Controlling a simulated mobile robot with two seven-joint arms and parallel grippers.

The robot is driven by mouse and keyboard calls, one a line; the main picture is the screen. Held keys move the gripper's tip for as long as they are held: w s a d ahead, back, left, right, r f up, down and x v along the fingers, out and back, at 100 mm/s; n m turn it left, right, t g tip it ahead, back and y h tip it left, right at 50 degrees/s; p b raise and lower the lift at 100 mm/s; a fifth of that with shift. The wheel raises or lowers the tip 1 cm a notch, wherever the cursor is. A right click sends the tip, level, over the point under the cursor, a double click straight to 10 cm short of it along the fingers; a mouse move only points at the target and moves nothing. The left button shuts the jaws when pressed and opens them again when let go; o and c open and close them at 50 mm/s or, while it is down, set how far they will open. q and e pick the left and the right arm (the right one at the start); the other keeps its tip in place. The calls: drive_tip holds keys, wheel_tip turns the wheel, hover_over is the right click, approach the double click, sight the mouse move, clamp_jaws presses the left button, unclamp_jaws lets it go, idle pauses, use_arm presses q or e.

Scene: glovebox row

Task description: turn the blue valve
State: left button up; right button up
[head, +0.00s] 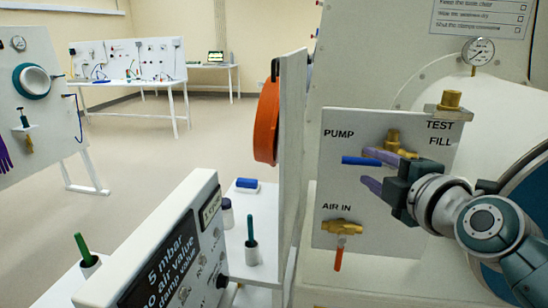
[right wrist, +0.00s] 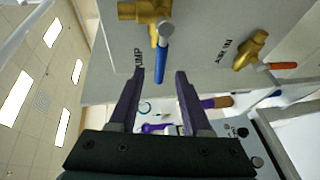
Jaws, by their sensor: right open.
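The blue valve has a blue lever handle (head: 361,160) and a brass body (head: 393,138) on the white panel, beside the word PUMP. Its lever points left in the head view. My right gripper (head: 367,168) is at the valve, open, with its purple fingers pointing left. In the right wrist view, the blue lever (right wrist: 162,58) reaches down between the two fingertips (right wrist: 160,74), with a gap on each side. I cannot tell how deep it sits between them. My left gripper is not in view.
An orange-handled brass valve (head: 341,228) marked AIR IN sits below on the same panel. A brass fitting (head: 449,101) and gauge (head: 478,51) are above. An upright board with an orange disc (head: 267,118) stands left. A sign box (head: 175,245) is in front.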

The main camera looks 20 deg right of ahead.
sight(361, 162)
drive_tip(key=shift+b+x, duration=0.5)
drive_tip(key=shift+x, duration=2.05)
drive_tip(key=shift+c, duration=0.2)
clamp_jaws()
